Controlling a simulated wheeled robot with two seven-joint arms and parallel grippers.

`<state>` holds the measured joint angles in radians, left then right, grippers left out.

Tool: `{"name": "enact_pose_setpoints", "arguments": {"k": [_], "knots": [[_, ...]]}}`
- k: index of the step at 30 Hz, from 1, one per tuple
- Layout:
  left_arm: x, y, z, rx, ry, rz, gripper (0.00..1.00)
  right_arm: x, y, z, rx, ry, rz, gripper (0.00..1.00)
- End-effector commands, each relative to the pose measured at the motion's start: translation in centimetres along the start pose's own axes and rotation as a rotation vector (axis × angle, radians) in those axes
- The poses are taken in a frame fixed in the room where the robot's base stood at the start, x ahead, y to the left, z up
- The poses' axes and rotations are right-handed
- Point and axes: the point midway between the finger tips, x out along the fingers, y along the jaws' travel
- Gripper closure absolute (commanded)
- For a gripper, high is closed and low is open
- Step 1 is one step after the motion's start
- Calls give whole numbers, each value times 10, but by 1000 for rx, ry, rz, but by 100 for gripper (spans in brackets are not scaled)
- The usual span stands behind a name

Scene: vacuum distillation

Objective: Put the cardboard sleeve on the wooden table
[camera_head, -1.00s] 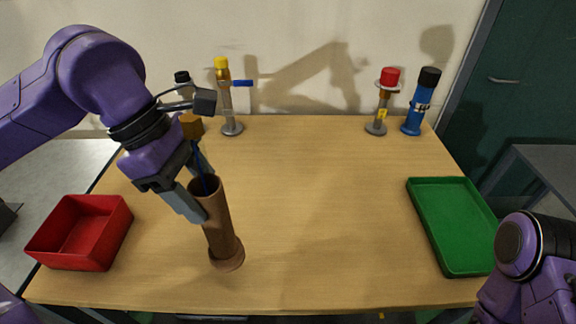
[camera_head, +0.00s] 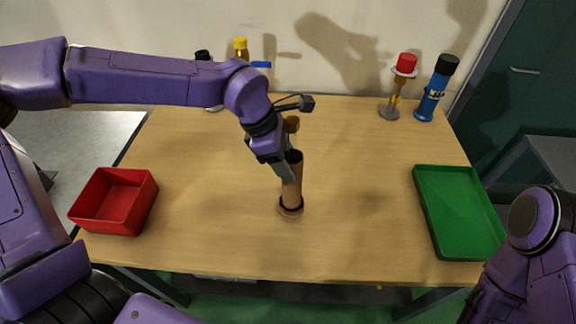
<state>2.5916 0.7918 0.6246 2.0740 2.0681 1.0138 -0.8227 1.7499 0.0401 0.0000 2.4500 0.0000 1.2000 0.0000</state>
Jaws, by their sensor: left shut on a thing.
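The brown cardboard sleeve (camera_head: 292,190) is a tall tube with a wider ring at its foot, near the middle of the wooden table (camera_head: 360,225). It stands nearly upright. Its foot is at or just above the table top; I cannot tell if it touches. My left gripper (camera_head: 290,170) is shut on the sleeve's upper part from the left. The gripper hides part of the sleeve's upper side. Of my right arm, only links show at the lower right; its gripper is out of view.
A red bin (camera_head: 112,203) stands at the table's left, a green tray (camera_head: 455,215) at its right. A red-capped stand (camera_head: 398,85) and a black-capped blue bottle (camera_head: 436,88) are at the back right. A yellow-capped piece (camera_head: 240,48) is behind my left arm. The table's front right is clear.

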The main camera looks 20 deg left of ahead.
Motion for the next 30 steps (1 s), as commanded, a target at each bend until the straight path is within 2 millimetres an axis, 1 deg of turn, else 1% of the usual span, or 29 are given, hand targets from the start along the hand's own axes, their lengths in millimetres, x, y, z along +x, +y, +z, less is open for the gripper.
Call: {"name": "enact_pose_setpoints", "arguments": {"k": [3, 6, 8, 19, 20, 21, 22, 30], "knots": [[15, 7, -1, 1, 2, -1, 97, -4, 0, -2, 0, 0, 0, 57], [31, 6, -8, 0, 2, -2, 97, -5, 0, -2, 0, 0, 0, 57], [36, 6, -10, 1, 0, 0, 97, -5, 0, -2, 0, 0, 0, 57], [42, 6, -13, 2, -1, 0, 97, -3, 0, -1, 0, 0, 0, 57], [41, 6, -13, 2, 0, 0, 38, -3, 0, -2, 0, 0, 0, 57], [41, 6, -12, 2, 0, 0, 25, -4, 0, -2, 0, 0, 0, 57], [41, 6, -12, 2, 0, 0, 22, -4, 0, -2, 0, 0, 0, 57], [39, 6, -12, 2, 0, 1, 22, -4, 0, -2, 0, 0, 0, 57]]}}
